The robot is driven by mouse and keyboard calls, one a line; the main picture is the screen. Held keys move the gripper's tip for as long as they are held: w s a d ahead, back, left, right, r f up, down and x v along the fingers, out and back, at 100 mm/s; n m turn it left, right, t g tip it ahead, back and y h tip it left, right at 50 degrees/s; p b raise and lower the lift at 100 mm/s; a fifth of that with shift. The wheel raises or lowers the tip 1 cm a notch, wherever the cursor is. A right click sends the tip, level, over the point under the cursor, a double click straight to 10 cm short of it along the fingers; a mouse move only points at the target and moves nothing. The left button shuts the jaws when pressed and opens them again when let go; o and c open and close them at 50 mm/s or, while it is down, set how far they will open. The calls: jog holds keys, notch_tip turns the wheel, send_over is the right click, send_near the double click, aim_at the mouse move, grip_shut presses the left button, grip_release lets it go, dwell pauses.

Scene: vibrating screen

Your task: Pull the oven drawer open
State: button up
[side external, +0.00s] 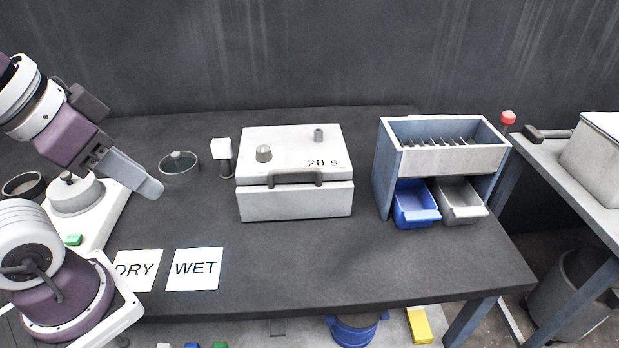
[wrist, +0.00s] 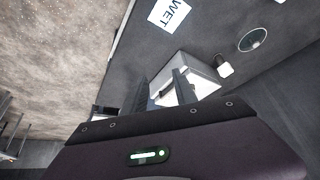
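The oven (side external: 292,142) is a white box marked "20 s" with two dark knobs on top, standing mid-table in the side view. Its drawer front (side external: 296,203) is the lower part, below a dark seam, with a dark bar handle (side external: 296,177) across it. The drawer looks closed. My gripper (side external: 150,188) is in the air to the left of the oven, well apart from the handle. In the wrist view the two fingers (wrist: 161,78) stand apart with nothing between them, and the oven (wrist: 200,72) shows beyond them, partly hidden by a finger.
A sieve rack (side external: 440,160) with blue (side external: 414,212) and grey bins stands right of the oven. Left are a round glass-lidded dish (side external: 179,165), a small white-topped post (side external: 221,150) and a white scale-like device (side external: 75,195). DRY (side external: 137,271) and WET (side external: 195,268) cards lie in front. Table before the oven is clear.

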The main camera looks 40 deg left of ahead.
jog(key=w+r+m+g, duration=0.2)
jog(key=w+m, duration=0.2)
jog(key=w, duration=0.7)
jog(key=m+g+y, duration=0.2)
jog(key=m, duration=0.3)
send_near(293, 171)
jog(key=x, duration=0.8)
jog(key=shift+w+a, duration=0.15)
grip_shut()
